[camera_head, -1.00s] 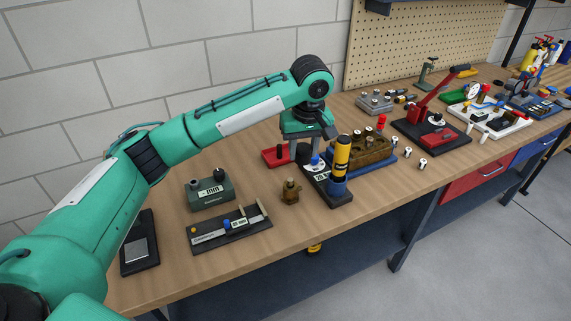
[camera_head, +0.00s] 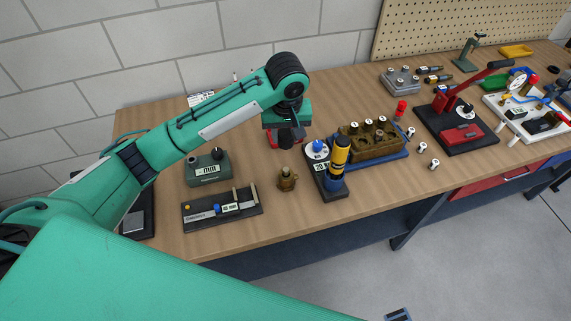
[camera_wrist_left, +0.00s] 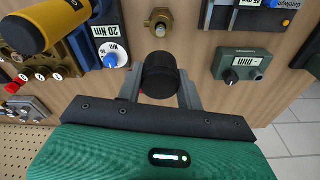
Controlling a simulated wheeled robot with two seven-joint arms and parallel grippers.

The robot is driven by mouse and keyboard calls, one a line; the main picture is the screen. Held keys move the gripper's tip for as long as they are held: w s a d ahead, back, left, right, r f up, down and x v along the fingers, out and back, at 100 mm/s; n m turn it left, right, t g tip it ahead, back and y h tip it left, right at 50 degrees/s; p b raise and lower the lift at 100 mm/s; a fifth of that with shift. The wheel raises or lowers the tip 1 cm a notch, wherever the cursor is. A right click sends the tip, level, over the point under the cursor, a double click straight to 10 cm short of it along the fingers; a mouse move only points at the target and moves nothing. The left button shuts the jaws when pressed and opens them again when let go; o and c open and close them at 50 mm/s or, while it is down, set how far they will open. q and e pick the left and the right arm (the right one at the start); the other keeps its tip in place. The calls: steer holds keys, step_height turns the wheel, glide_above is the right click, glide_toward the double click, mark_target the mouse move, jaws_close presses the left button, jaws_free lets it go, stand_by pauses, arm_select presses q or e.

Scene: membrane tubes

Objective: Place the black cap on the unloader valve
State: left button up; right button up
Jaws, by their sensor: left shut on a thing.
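The black cap (camera_wrist_left: 160,76) is a dark round piece between the two fingers of my left gripper (camera_wrist_left: 160,88) in the left wrist view. The gripper is shut on it. In the head view my left gripper (camera_head: 287,142) hangs over the table, behind the brass unloader valve (camera_head: 287,180); the cap is hard to make out there. The valve stands upright on the table and is apart from the cap. It also shows in the left wrist view (camera_wrist_left: 158,22), just beyond the cap. My right gripper cannot be made out.
A green gauge box (camera_head: 208,172) and a dark slide gauge (camera_head: 222,210) lie left of the valve. A black stand (camera_head: 334,193) with a yellow-black tool (camera_head: 340,152) and blue knob is close on its right. A brown block (camera_head: 368,146) stands beyond. Bare wood lies in front.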

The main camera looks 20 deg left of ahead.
arm_select(q)
steer(key=p, duration=0.2)
glide_above(286, 169)
step_height(286, 169, down, 10)
steer(key=shift+s+r, duration=0.1)
steer(key=shift+r, duration=0.1)
step_height(286, 169, down, 4)
steer(key=shift+p, duration=0.4)
arm_select(e)
steer(key=r, duration=0.2)
steer(key=d+r, duration=0.1)
steer(key=shift+w+r, duration=0.15)
steer(key=shift+w, duration=0.15)
arm_select(q)
steer(key=shift+f, duration=0.15)
arm_select(e)
steer(key=shift+a, duration=0.1)
arm_select(q)
steer(key=o, duration=1)
steer(key=shift+c, duration=0.2)
arm_select(e)
steer(key=shift+a, duration=0.1)
